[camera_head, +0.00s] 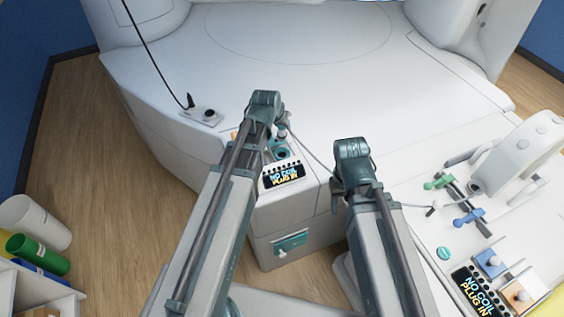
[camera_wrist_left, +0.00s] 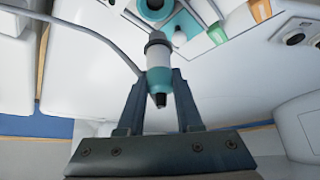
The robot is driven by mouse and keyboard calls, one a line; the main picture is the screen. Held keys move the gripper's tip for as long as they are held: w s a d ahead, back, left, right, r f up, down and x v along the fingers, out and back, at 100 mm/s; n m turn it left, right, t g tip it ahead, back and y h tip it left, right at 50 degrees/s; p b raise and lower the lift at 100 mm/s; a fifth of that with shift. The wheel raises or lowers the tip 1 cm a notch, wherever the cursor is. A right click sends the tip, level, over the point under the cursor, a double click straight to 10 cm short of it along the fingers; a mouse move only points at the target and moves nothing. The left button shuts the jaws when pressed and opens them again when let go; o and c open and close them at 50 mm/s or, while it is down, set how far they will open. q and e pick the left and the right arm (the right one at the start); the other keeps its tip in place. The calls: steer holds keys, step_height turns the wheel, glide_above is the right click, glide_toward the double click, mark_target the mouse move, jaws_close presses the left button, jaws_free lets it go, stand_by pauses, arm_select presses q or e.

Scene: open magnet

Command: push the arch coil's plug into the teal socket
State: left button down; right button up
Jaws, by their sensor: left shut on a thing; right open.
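The plug (camera_wrist_left: 160,62) has a white and teal body, a dark collar and a black tip. My left gripper (camera_wrist_left: 160,88) is shut on it in the left wrist view. The plug also shows beside the gripper in the head view (camera_head: 281,131). The teal socket (camera_head: 283,153) is on the console corner, close to the plug; its ring shows at the top of the wrist view (camera_wrist_left: 153,10). The plug's collar end looks apart from the ring. A white arch-shaped coil (camera_head: 519,150) lies at the right. My right gripper (camera_head: 336,198) is open and empty, its fingers partly hidden.
A display (camera_head: 284,176) reading "NO COIL PLUG IN" sits just in front of the socket. A thin grey cable (camera_head: 313,157) runs right, behind my right gripper. Green (camera_head: 440,182) and blue (camera_head: 469,216) handles stand near the coil.

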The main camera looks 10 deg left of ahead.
mark_target(281, 136)
arm_select(q)
steer(key=shift+f+b, duration=2.8)
steer(key=shift+f, duration=0.35)
steer(key=shift+f+b, duration=1.75)
steer(key=shift+f, duration=0.05)
steer(key=c, duration=0.5)
jaws_free()
steer(key=shift+r, duration=0.1)
steer(key=p+v, duration=1.1)
steer(key=v, duration=0.2)
steer(key=shift+s+r+p, duration=0.2)
steer(key=shift+r+p, duration=0.15)
